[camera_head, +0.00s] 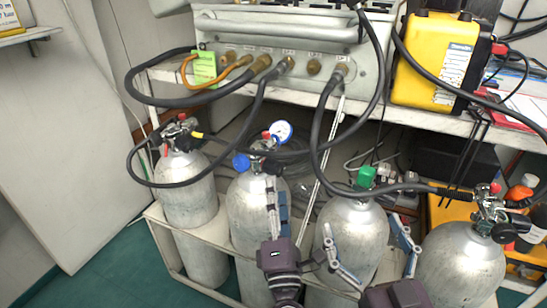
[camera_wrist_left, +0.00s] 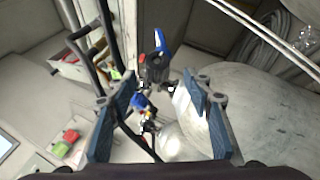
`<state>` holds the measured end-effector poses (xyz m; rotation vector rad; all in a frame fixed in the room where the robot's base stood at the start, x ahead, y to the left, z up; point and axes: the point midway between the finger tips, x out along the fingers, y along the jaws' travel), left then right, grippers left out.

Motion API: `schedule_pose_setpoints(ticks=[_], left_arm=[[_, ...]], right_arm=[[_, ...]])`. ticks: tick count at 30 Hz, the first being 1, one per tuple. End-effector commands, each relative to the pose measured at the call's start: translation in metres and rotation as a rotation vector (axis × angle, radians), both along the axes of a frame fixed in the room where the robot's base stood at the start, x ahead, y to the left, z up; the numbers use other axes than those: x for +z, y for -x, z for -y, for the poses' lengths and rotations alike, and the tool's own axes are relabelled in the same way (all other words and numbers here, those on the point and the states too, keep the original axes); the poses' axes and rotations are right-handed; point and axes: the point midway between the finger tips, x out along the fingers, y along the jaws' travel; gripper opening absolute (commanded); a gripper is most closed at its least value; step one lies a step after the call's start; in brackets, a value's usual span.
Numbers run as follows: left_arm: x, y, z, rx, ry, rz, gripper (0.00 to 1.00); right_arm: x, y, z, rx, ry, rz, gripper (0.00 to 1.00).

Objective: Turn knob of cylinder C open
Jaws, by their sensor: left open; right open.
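Four grey cylinders stand in a row; I cannot read which is C. The second from left (camera_head: 246,215) has a blue knob (camera_head: 241,161) and a blue-rimmed gauge (camera_head: 281,132). The third (camera_head: 352,229) has a green knob (camera_head: 366,177). My left gripper (camera_head: 277,192) is open and empty in front of the second cylinder, just below its valve. In the left wrist view, its fingers (camera_wrist_left: 158,110) are apart, with blue parts (camera_wrist_left: 141,102) between them. My right gripper (camera_head: 362,230) is open, its fingers overlapping the third cylinder's sides below the green knob. Contact is unclear.
The leftmost cylinder (camera_head: 188,195) and rightmost cylinder (camera_head: 455,268) have red-tipped valves. Black hoses (camera_head: 317,130) loop from the panel (camera_head: 290,40) down to the valves. A yellow case (camera_head: 432,62) stands on the shelf. Green floor (camera_head: 115,268) is clear at lower left.

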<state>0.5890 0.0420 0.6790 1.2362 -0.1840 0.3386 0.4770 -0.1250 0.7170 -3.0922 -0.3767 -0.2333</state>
Motion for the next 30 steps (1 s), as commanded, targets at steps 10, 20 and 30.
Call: schedule_pose_setpoints(ticks=[10, 20, 30], left_arm=[[0.016, -0.048, -0.008, 0.002, -0.001, 0.002, 0.47], [0.023, -0.071, -0.012, 0.002, 0.000, -0.001, 0.47], [0.024, -0.071, -0.012, 0.001, -0.001, -0.001, 0.31]], right_arm=[[0.036, 0.008, -0.003, 0.011, -0.046, 0.172, 0.89], [0.060, 0.017, -0.004, 0.016, -0.078, 0.283, 0.89], [0.061, 0.017, -0.004, 0.016, -0.078, 0.283, 0.89]])
